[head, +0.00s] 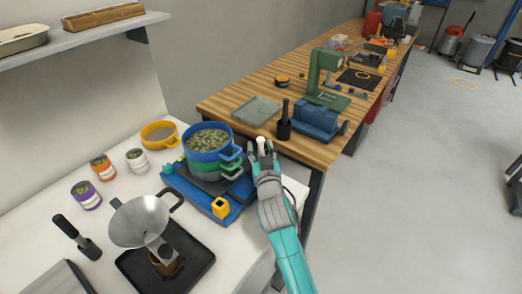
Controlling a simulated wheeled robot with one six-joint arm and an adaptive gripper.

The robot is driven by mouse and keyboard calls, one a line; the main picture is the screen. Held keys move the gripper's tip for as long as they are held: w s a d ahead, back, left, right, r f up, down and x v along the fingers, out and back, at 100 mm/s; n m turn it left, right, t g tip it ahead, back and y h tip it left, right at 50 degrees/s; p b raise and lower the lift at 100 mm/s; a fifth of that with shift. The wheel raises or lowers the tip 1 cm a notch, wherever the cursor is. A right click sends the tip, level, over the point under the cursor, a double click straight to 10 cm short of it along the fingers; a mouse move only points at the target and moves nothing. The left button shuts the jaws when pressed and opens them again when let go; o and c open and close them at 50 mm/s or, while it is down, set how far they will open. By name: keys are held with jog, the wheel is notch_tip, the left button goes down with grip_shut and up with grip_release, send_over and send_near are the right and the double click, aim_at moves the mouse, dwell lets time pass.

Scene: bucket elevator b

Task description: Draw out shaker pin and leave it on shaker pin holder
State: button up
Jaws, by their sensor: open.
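The shaker has a blue base (190,191) with a blue sieve (205,153) full of greenish bits stacked above a green ring (203,168). A yellow block (220,207) with a dark mark sits at the base's front corner. I cannot tell for certain which part is the shaker pin or its holder. My gripper (262,146) is open, right of the sieve stack and near the wooden bench's front edge. A small pale shape shows at its fingertips; I cannot tell whether it is a separate thing. My arm hides part of the white counter's right edge.
A steel funnel (140,222), a black tray (200,262), several small cans and a yellow bowl (160,134) stand on the white counter (110,205). A black upright tool (284,122) and a blue-green machine (317,116) stand on the wooden bench (318,152).

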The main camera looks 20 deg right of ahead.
grip_shut()
